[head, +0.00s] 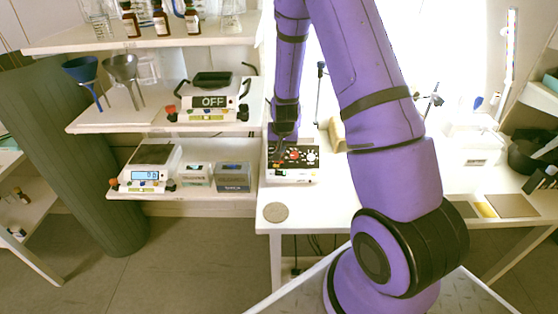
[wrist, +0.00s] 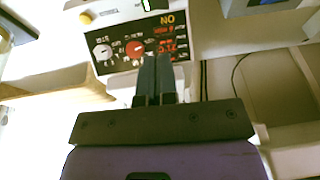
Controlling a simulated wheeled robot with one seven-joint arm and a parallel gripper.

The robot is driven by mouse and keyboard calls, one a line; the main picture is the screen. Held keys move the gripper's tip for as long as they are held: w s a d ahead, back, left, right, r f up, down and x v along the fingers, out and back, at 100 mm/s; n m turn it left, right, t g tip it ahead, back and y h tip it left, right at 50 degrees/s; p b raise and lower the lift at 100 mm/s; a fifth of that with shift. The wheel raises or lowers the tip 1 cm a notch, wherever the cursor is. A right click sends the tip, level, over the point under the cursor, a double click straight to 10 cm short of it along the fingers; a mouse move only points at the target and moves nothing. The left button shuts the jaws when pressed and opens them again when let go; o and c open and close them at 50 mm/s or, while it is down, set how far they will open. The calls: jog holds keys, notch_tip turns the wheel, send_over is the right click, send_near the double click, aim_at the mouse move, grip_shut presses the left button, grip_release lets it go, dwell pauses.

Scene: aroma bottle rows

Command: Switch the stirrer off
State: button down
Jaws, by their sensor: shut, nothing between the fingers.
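The stirrer (head: 294,176) is a white box on the table with a black control panel. In the wrist view its panel (wrist: 118,62) appears upside down, with a white dial (wrist: 102,51), a red dial (wrist: 134,48), glowing red-orange digits and a yellow sign reading ON. My gripper (head: 277,161) is at the left part of the panel in the head view. In the wrist view my gripper (wrist: 156,58) is shut and empty, its fingertips overlapping the panel's lower edge beside the red dial. I cannot tell whether they touch it.
A second device marked OFF (head: 213,102) stands on the middle shelf, near two funnels (head: 122,68). A scale (head: 149,170) and small boxes (head: 233,177) sit on the lower shelf. A round disc (head: 275,212) lies at the table's front left corner.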

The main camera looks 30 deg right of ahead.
aim_at(281, 173)
jog(key=x, duration=1.2)
jog(key=shift+s+a+f, duration=0.2)
jog(key=shift+s+a, duration=0.1)
jog(key=shift+f, duration=0.6)
jog(key=shift+w+a+f, duration=0.1)
jog(key=shift+a+f, duration=0.05)
jog(key=shift+f, duration=0.15)
jog(key=shift+s+d+r, duration=0.15)
jog(key=shift+s+d, duration=0.3)
jog(key=shift+d, duration=0.2)
